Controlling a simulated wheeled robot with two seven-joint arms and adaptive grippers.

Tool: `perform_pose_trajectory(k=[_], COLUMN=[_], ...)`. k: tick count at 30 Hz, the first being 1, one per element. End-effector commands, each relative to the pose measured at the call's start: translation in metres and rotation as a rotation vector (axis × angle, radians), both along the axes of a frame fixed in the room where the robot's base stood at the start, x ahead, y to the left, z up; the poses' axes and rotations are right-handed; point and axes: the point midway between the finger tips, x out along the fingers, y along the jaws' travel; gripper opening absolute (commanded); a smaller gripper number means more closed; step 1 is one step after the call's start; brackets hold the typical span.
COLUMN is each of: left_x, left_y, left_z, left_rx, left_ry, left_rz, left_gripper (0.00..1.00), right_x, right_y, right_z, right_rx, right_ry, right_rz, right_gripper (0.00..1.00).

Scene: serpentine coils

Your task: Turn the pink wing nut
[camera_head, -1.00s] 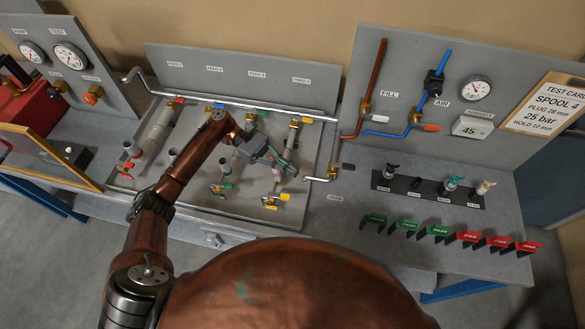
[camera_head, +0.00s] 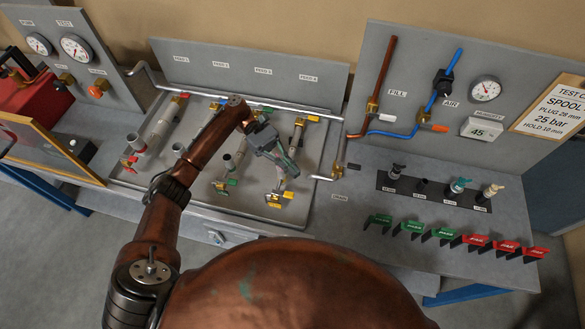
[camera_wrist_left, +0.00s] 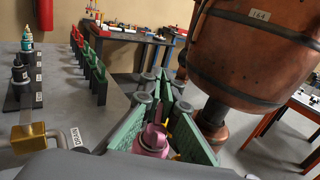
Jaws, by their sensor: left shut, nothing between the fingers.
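The pink wing nut (camera_wrist_left: 152,141) shows in the left wrist view at the bottom middle, close to the camera, with its wings pointing up the picture. My left gripper (camera_wrist_left: 165,102), with green finger pads, is right by it there; the fingers are shut and hold nothing. Whether they touch the nut is unclear. In the head view my left gripper (camera_head: 290,169) is low over the right part of the grey tray (camera_head: 207,199), above a valve with yellow handles (camera_head: 279,197). It largely hides the nut there. My right gripper is in neither view.
Other pipe coils with valves (camera_head: 226,185) stand in the tray to the left. Green and red tags (camera_head: 445,235) and several plugs (camera_head: 458,186) stand on the bench at right. My copper-coloured body fills the front.

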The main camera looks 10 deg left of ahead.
Motion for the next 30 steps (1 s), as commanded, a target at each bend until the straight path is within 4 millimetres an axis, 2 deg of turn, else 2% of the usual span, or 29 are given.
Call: perform_pose_trajectory(k=[1,9,19,30], left_x=[0.002,0.001,0.004,0.036], left_y=[0.001,0.0,0.003,0.044], left_z=[0.005,0.002,0.0,0.001], left_rx=[-0.005,-0.001,0.002,0.004], left_ry=[-0.006,-0.003,-0.001,0.001], left_rz=[0.004,0.002,0.003,-0.001], left_gripper=[0.04,0.22,0.22,0.22], right_x=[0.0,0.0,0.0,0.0], right_y=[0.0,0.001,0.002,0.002], right_z=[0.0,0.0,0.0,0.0], right_rx=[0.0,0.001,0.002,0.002], right_ry=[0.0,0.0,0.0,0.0], right_rz=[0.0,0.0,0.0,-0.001], right_gripper=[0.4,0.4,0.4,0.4])
